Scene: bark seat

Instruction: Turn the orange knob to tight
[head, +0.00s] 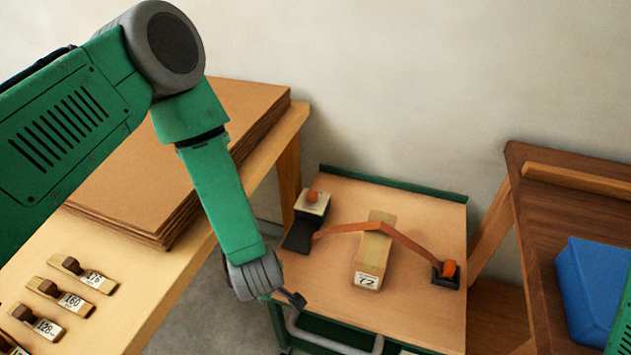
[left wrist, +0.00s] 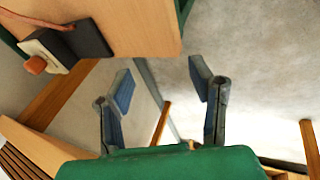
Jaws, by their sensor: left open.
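A small orange knob (head: 312,196) stands on a cream plate on a black block (head: 299,237), at the back left of the cart top. It also shows in the left wrist view (left wrist: 35,65), at the left edge. A second orange piece (head: 449,268) sits in a black holder at the cart's right. An orange strap (head: 345,229) runs between the two over a wooden block (head: 372,262) with a white label. My left gripper (head: 293,300) is by the cart's front left edge, apart from the knob. In the left wrist view its fingers (left wrist: 163,88) are spread and empty.
The cart (head: 420,315) has a green back rim and a front handle. A workbench (head: 150,275) with stacked brown sheets and numbered wooden pieces stands left. A dark wooden table (head: 540,215) with a blue box (head: 590,290) stands right. A wall is behind.

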